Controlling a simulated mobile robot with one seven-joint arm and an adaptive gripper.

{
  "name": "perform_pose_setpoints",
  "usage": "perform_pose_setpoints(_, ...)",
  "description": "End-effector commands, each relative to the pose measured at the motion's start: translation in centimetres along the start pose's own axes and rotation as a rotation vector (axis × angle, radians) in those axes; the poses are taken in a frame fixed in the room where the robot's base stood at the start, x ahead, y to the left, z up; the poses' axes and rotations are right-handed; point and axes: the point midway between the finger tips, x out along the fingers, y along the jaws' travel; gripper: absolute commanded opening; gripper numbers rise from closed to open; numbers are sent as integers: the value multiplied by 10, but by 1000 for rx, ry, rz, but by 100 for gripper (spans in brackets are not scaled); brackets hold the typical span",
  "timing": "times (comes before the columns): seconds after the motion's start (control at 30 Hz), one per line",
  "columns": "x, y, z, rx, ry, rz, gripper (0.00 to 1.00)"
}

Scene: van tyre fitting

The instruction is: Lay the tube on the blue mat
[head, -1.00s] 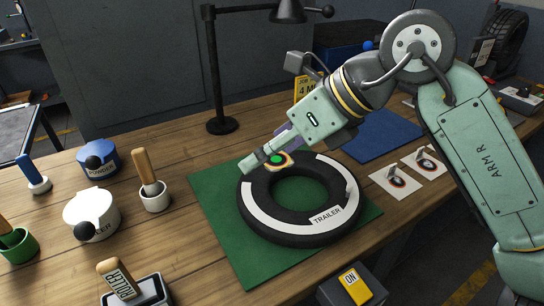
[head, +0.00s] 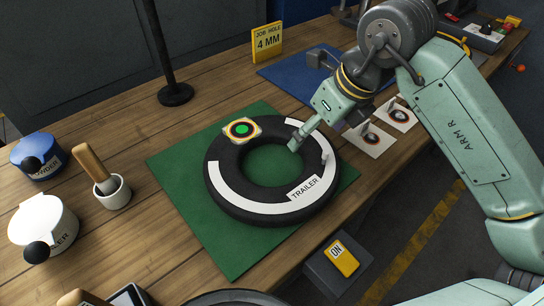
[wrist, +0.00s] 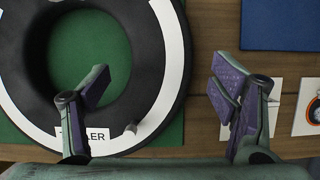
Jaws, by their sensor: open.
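The tube (head: 222,184) is a black ring with a white band marked TRAILER. It lies flat on the green mat (head: 185,160) and also shows in the wrist view (wrist: 150,75). A round patch with a green centre (head: 241,130) sits on its far left part. The blue mat (head: 290,72) lies further back on the bench, with its edge in the wrist view (wrist: 280,25). My gripper (wrist: 160,95) is open above the tube's right side, its fingers either side of the ring in the picture. Contact cannot be told.
Two cards with patches (head: 369,138) lie right of the tube. A yellow JOB HOLE 4 MM sign (head: 268,42) and a lamp stand (head: 175,94) are behind. Pots (head: 112,192) stand on the left. A yellow ON switch (head: 341,258) is by the front edge.

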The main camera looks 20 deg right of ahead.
Motion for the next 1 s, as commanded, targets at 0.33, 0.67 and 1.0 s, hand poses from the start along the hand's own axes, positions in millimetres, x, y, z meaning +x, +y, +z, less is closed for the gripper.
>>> perform_pose_setpoints(0.33, 30, 0, 1, -1, -1, 1, 79)
perform_pose_setpoints(0.67, 29, 0, 1, -1, -1, 1, 66)
perform_pose_setpoints(1.0, 29, 0, 1, -1, -1, 1, 43)
